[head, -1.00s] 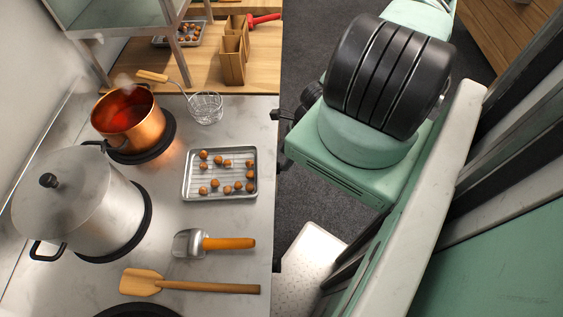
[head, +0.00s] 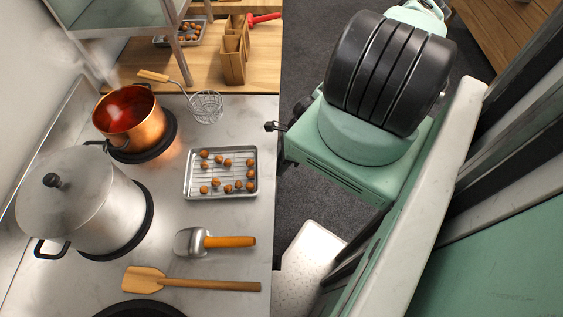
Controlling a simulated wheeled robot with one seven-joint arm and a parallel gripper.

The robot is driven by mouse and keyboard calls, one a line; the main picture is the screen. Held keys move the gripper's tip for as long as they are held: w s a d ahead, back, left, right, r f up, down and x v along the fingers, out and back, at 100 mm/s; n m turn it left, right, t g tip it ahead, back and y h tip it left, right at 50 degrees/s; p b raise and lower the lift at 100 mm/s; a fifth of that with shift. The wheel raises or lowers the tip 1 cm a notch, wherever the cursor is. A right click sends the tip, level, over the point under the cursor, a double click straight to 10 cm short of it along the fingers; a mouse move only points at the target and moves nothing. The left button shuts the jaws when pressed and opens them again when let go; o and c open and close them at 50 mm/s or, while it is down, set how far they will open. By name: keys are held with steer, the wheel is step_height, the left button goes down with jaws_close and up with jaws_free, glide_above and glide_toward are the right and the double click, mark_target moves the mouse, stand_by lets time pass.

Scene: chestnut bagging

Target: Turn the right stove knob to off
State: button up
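A small dark part (head: 271,127) sticks out at the counter's front edge, beside my green arm. I cannot tell whether it is a stove knob or the tip of my gripper. My arm's green and black links cover the space right of the counter edge, and my gripper is mostly or wholly hidden beside or below them. The stove's front face is not visible from above, so the right knob's setting cannot be read. The copper pot (head: 128,116) sits on a burner (head: 160,150) with an orange glow beside it, and steam rises from the pot.
A lidded steel pot (head: 85,205) stands on the nearer burner. A tray of chestnuts (head: 190,191), a metal scoop (head: 195,242), a wooden spatula (head: 200,284) and a wire skimmer (head: 206,107) lie on the counter (head: 225,215). Wooden holders (head: 234,58) stand at the back.

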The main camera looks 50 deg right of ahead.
steer(key=shift+s+a+r+t+h+p, duration=0.1)
steer(key=shift+a+t+h+p, duration=0.1)
steer(key=shift+t+h, duration=0.3)
steer(key=shift+a+t+h+p, duration=0.15)
steer(key=shift+t+h, duration=0.15)
steer(key=shift+h, duration=0.3)
steer(key=shift+s+a+n+t+h, duration=0.15)
steer(key=shift+n+t+h, duration=0.55)
steer(key=shift+t+h, duration=0.8)
steer(key=shift+h, duration=0.4)
steer(key=o, duration=1)
